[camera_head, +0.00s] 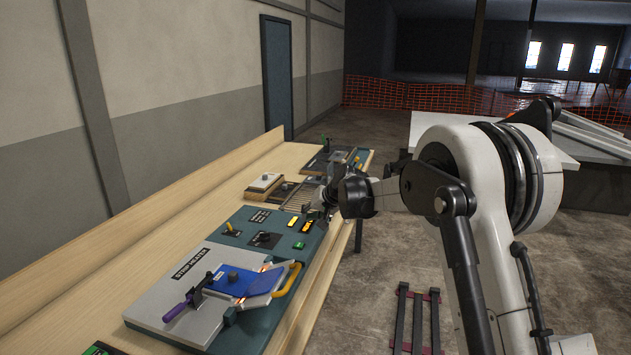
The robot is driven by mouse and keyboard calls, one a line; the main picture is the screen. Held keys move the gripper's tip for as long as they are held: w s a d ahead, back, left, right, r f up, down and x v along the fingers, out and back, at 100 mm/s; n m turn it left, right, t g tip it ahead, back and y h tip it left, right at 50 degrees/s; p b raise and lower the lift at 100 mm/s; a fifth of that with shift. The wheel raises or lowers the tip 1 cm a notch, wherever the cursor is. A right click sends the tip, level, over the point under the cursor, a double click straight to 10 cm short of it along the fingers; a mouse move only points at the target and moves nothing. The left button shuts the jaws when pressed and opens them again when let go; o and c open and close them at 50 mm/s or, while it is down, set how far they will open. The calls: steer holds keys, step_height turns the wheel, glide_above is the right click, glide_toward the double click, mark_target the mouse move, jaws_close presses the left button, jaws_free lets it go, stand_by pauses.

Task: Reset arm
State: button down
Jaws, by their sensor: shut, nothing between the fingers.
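My arm comes in from the right and reaches left over the front edge of the workbench. My gripper (322,203) is at the end of the dark wrist, above the bench near the far end of the teal console. It is small and dark here, and its fingers are shut with nothing seen between them. The teal console (232,254) lies on the wooden bench (60,276). It bears a strip heater (195,293) with a blue plate (228,281), a purple-handled lever (180,308) and a yellow handle (288,279).
Lit yellow indicators (297,223) and a green button (299,245) sit near my gripper. Beyond are a white-topped block (264,182) and another dark panel (322,160). A wall (190,90) runs behind the bench.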

steer(key=s+d+r+h+b, duration=0.1)
steer(key=s+d+r, duration=0.35)
steer(key=s, duration=0.45)
steer(key=s+d+r+h+b, duration=0.1)
steer(key=s+d+r, duration=0.2)
steer(key=s+d, duration=0.35)
steer(key=s+d+r+h+b, duration=0.1)
steer(key=s+d+r, duration=0.25)
steer(key=s, duration=0.75)
steer(key=s+d+f+h+b, duration=0.1)
steer(key=s+d+f, duration=0.2)
steer(key=s, duration=0.6)
steer(key=s+d+f+h, duration=0.1)
steer(key=s+d+f, duration=0.2)
steer(key=s, duration=0.6)
steer(key=s+d+f+t+h+b, duration=0.1)
steer(key=s+d+f, duration=0.2)
steer(key=s, duration=0.6)
steer(key=shift+f+m+b, duration=0.3)
steer(key=shift+f, duration=0.05)
